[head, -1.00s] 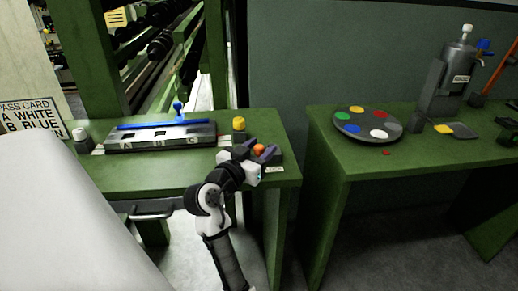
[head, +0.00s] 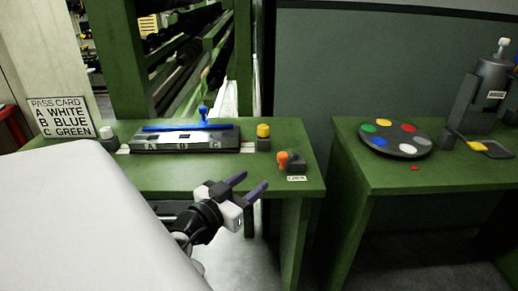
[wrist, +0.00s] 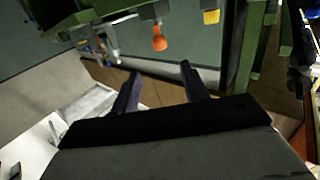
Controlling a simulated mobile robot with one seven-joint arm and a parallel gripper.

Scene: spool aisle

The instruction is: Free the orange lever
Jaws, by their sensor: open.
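The orange lever (head: 283,160) has a rounded orange knob and stands on a small dark base (head: 297,164) near the right front of the left green bench. Its knob also shows in the wrist view (wrist: 159,40), beyond my fingers. My gripper (head: 254,180) is open and empty, in front of the bench's front edge and to the left of the lever. The two dark purple fingers also show in the wrist view (wrist: 161,70). They are apart from the lever. A small white label (head: 297,178) lies before the base; its text is too small to read.
The left bench (head: 307,181) also bears a grey panel with letters and a blue bar (head: 190,127), a yellow knob (head: 263,131) and a white knob (head: 106,132). A pass card (head: 60,118) reads A white, B blue, C green. A colour disc (head: 395,150) sits on the right bench.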

